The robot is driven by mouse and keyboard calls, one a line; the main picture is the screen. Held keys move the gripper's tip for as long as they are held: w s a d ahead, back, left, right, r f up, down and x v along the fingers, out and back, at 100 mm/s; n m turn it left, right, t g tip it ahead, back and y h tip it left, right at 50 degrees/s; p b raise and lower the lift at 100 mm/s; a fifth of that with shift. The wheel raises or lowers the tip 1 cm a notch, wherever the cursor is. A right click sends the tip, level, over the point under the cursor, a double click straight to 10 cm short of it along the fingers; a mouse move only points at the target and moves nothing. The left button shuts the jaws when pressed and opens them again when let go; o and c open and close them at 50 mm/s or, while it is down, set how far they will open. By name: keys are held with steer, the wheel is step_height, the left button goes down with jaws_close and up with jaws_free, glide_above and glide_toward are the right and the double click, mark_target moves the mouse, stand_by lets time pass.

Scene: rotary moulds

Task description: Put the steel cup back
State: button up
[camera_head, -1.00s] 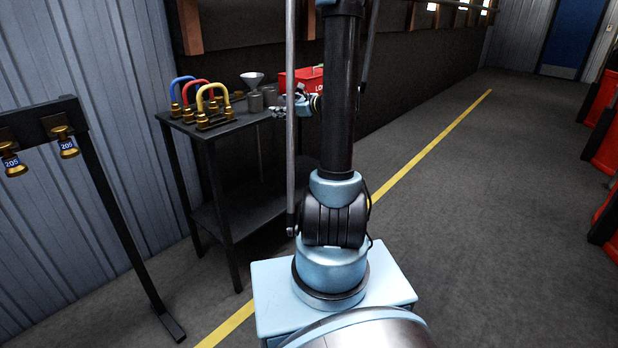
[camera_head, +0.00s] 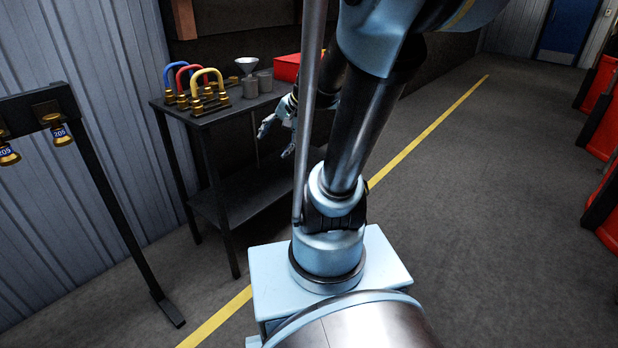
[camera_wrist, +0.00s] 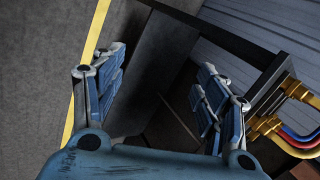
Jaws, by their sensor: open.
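Two small grey metal cups stand side by side at the right end of the black table (camera_head: 216,112) in the head view. The left cup (camera_head: 250,89) has a pale funnel (camera_head: 247,65) at its top; whether the funnel sits in it or behind it I cannot tell. The right cup (camera_head: 265,82) stands upright close beside it. My gripper (camera_head: 275,142) is open and empty, in front of the table's right end and below the tabletop. In the wrist view, its spread fingers (camera_wrist: 160,65) have nothing between them. No cup shows there.
Blue, red and yellow hoses (camera_head: 207,78) with brass fittings stand at the table's left. A red bin (camera_head: 287,67) is behind the cups, partly hidden by my arm. A black stand (camera_head: 97,180) is at left.

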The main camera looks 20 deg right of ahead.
steer(key=s+d+f+n+g+h, duration=0.1)
steer(key=s+d+f+n+h, duration=0.1)
steer(key=s, duration=0.4)
steer(key=s+d+f+n+h, duration=0.2)
steer(key=s+d+f+n, duration=0.1)
steer(key=s, duration=0.4)
steer(key=shift+s+d+f+n+g+h, duration=0.2)
steer(key=shift+s+d+n+g+h, duration=0.3)
steer(key=shift+n, duration=0.7)
steer(key=shift+d+n, duration=0.3)
steer(key=shift+d, duration=0.05)
steer(key=shift+c, duration=0.9)
steer(key=w+a+r+n+t+y, duration=0.1)
steer(key=w+a+r+y, duration=0.15)
steer(key=w, duration=0.35)
steer(key=w+a+r+n+t+y, duration=0.1)
steer(key=w+a+r+n+y, duration=0.1)
steer(key=w+a, duration=0.3)
steer(key=n+t+y, duration=0.4)
steer(key=t+y, duration=0.2)
steer(key=t, duration=0.4)
glide_toward(269, 77)
steer(key=x, duration=0.7)
steer(key=shift+w, duration=0.25)
steer(key=shift+x, duration=2.85)
steer(key=shift+s, duration=0.1)
steer(key=c, duration=1)
